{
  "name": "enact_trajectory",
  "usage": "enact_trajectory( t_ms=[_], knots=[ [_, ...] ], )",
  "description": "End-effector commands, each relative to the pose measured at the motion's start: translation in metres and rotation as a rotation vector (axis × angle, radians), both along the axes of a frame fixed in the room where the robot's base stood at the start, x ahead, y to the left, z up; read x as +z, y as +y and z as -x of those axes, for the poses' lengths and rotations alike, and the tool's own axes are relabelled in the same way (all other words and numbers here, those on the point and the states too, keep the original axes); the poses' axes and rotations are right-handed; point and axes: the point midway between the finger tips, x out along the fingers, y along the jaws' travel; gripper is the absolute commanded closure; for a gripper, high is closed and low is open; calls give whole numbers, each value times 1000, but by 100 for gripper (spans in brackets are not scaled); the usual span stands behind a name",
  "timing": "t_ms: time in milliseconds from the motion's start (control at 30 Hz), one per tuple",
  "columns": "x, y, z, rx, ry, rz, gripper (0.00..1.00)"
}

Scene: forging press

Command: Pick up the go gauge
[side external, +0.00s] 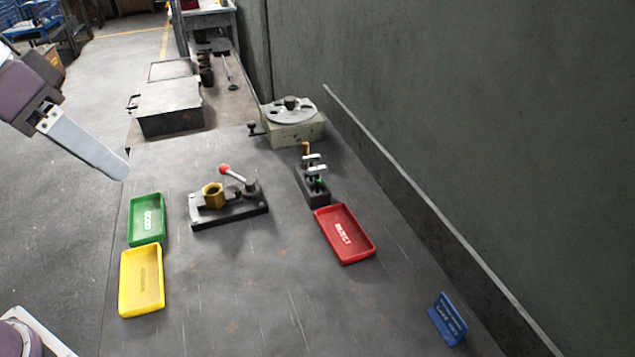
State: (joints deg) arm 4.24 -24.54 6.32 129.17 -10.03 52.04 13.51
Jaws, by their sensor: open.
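A small dark rack (314,197) stands right of the table's middle. It holds silver-handled gauges; the front one (316,169) has a green mark just below it and looks like the go gauge, though I cannot read a label. A second silver handle (312,157) sits just behind it. My gripper (122,172) is at the upper left, over the table's left edge, far from the rack. It is open and empty, with one long pale finger clearly visible. The lower parts of the gauges are hidden in the rack.
A fixture with a brass nut (213,195) and red-knobbed lever (225,169) stands between gripper and rack. Green (133,222), yellow (125,285) and red (369,249) trays, a round-topped device (292,130) and a blue sign (447,318) surround it. The front middle is clear.

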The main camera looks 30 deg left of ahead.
Motion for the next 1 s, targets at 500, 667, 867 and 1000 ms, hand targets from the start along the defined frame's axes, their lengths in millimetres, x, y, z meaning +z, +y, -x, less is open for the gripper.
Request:
enact_trajectory(
  t_ms=[500, 667, 867, 1000],
  knots=[
    [-151, -78, -334, -572, -5, -98, 60],
    [-181, -91, -349, -642, -15, -128, 60],
    [-209, -99, -356, -645, -14, -130, 60],
    [-233, -106, -363, -644, -13, -130, 60]
  ],
)
